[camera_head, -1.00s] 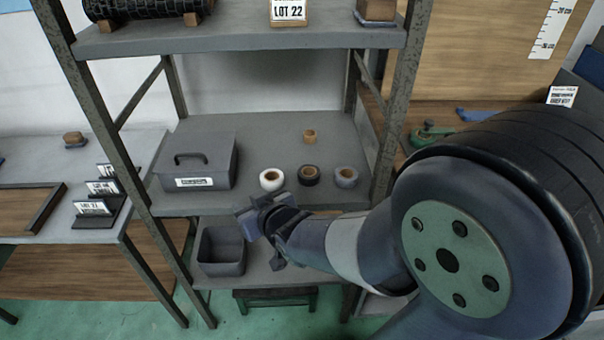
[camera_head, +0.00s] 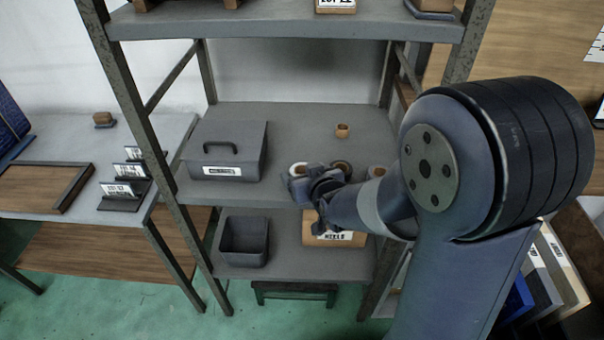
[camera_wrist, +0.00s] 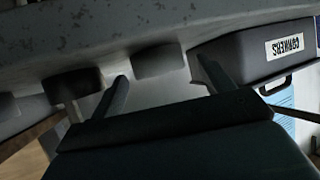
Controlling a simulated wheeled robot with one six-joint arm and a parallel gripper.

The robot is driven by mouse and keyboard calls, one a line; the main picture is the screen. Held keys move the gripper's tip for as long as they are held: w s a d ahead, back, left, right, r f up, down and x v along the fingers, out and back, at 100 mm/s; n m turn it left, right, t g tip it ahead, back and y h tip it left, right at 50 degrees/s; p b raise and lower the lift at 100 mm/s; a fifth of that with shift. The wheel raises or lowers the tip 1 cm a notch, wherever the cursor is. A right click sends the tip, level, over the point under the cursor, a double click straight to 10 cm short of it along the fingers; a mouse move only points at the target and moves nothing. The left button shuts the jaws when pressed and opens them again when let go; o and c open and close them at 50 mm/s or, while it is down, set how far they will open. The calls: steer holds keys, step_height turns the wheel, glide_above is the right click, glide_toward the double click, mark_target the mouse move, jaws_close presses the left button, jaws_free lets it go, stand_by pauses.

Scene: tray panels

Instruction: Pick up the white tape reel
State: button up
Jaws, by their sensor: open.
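The white tape reel (camera_head: 298,168) lies on the middle shelf near its front edge, left of a dark reel, its lower part hidden by my gripper (camera_head: 308,182) in the head view. In the wrist view, which is upside down, the white tape reel (camera_wrist: 158,60) looks grey in shade. It shows between the two spread fingertips of my gripper (camera_wrist: 161,70). My gripper is open and empty at the shelf's front. I cannot tell whether the fingers reach around the reel.
The dark reel (camera_head: 341,166), a grey reel (camera_head: 377,171) and a small brown roll (camera_head: 343,130) share the middle shelf (camera_head: 300,120). A lidded grey box (camera_head: 228,150) stands left. An open bin (camera_head: 244,240) and a labelled block (camera_head: 345,238) are below.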

steer(key=shift+x, duration=1.3)
steer(key=c, duration=1.1)
